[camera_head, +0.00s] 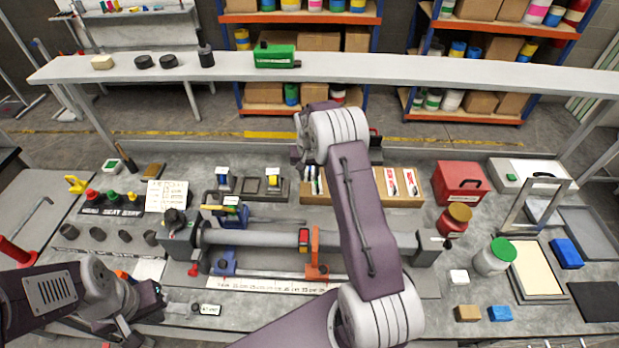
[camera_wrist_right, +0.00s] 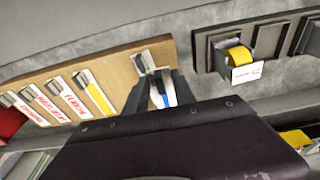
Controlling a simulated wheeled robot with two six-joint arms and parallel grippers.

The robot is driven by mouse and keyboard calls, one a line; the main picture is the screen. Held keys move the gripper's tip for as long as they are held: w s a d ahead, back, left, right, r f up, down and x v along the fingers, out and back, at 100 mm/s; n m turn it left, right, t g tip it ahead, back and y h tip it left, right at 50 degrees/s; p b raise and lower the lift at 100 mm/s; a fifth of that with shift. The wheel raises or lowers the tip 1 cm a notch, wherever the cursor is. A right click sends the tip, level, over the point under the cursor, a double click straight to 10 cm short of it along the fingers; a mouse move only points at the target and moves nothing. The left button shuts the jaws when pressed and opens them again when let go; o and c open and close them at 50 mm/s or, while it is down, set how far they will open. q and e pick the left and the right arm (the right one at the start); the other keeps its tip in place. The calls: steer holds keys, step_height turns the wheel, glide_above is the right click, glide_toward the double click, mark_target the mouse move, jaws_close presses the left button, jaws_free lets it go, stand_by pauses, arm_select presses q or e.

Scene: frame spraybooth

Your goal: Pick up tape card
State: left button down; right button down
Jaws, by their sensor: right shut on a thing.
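A wooden card rack (camera_wrist_right: 125,65) crosses the right wrist view, with several upright cards in metal clips. My right gripper (camera_wrist_right: 163,92) is at the rack's right end there, shut on a narrow white card with a blue stripe (camera_wrist_right: 161,88). Most of this card is hidden between the fingers, and I cannot tell whether it is clear of its clip. Beside it are a card with a yellow stripe (camera_wrist_right: 94,92) and cards with red print (camera_wrist_right: 55,105). In the head view the rack (camera_head: 402,200) is partly behind my right arm. My left gripper (camera_head: 130,330) is low at the left; its fingers are unclear.
A tape holder with a yellow roll (camera_wrist_right: 240,57) stands beside the rack. In the head view a long grey roller fixture (camera_head: 270,237) lies in front of the rack. A red box (camera_head: 460,181) is to its right. A raised shelf (camera_head: 400,70) spans the back.

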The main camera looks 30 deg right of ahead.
steer(key=shift+s+a+f, duration=0.1)
steer(key=shift+s+f, duration=0.1)
steer(key=shift+f, duration=0.95)
